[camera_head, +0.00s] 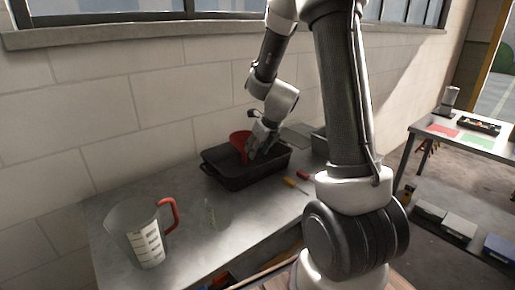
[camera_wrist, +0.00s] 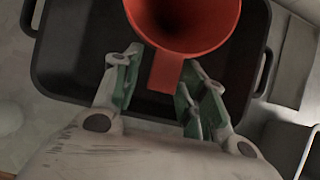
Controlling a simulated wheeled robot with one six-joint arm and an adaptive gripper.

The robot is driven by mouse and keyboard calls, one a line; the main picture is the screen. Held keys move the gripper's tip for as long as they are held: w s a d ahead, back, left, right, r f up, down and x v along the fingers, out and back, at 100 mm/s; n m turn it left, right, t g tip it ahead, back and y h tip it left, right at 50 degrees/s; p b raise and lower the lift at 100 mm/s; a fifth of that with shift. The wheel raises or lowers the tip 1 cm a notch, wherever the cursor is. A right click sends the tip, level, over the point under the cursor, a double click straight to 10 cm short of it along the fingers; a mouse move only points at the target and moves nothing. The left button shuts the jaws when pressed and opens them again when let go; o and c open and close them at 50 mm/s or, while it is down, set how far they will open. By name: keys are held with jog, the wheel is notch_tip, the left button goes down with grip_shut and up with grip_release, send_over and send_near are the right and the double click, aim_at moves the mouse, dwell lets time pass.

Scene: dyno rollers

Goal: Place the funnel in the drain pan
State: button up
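The red funnel (camera_head: 240,145) is within the black drain pan (camera_head: 217,177), its wide mouth up and slightly tilted. In the wrist view the funnel (camera_wrist: 218,38) shows its round mouth at the top, with a flat red tab pointing toward my gripper. The pan (camera_wrist: 58,82) lies below it. My gripper (camera_wrist: 162,88) is over the pan, its green-padded fingers apart on either side of the tab. A gap shows between the left finger and the tab; contact on the right is unclear. In the head view my gripper (camera_head: 256,142) is just right of the funnel. The funnel's lower end is hidden.
A clear measuring jug (camera_head: 145,240) with a red handle stands at the bench's front left. A screwdriver (camera_head: 296,185) lies right of the pan. A grey bin (camera_head: 319,141) stands behind it, near the wall. Bare bench (camera_head: 235,225) lies in front of the pan.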

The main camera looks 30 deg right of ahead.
jog(key=shift+r, duration=0.1)
jog(key=shift+s+r, duration=0.1)
jog(key=shift+r, duration=0.25)
jog(key=s+a+r+n, duration=0.1)
jog(key=s+r+n, duration=0.9)
jog(key=r, duration=0.4)
jog(key=s+a+r+n+g+h, duration=0.1)
jog(key=s+r+n, duration=0.2)
jog(key=s+n, duration=1.6)
jog(key=n, duration=0.4)
jog(key=shift+s+r+n, duration=0.2)
jog(key=shift+s+n, duration=0.15)
jog(key=shift+n, duration=0.05)
jog(key=shift+a, duration=0.1)
jog(key=shift+c, duration=0.8)
